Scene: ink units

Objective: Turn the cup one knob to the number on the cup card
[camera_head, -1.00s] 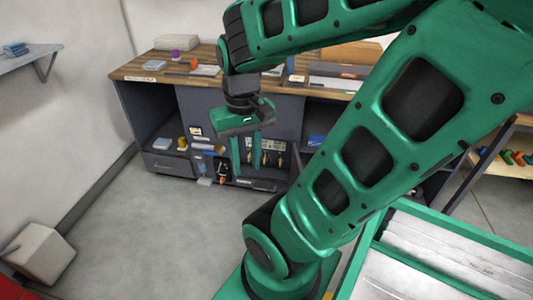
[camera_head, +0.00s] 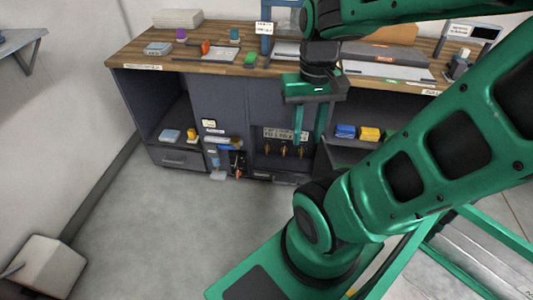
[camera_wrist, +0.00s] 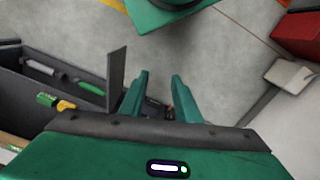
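In the head view, several small brass-coloured knobs (camera_head: 284,151) hang in a row below a pale marked panel (camera_head: 286,133) on the bench front. The panel's marks are too small to read, and I cannot tell which knob is cup one. A white card with dark writing (camera_head: 264,28) stands on the worktop; I cannot read it or tell whether it is the cup card. My gripper (camera_head: 309,125) points down, just right of the knobs in the picture. Its fingers are apart and empty, also in the wrist view (camera_wrist: 160,85), where no knob shows clearly.
The wooden worktop (camera_head: 130,57) carries several small items. An open shelf bay with blue (camera_head: 345,131) and yellow (camera_head: 370,134) blocks lies right of the knobs. A dark upright panel (camera_wrist: 117,82) stands near the left finger in the wrist view. Grey floor (camera_head: 170,235) is clear before the bench.

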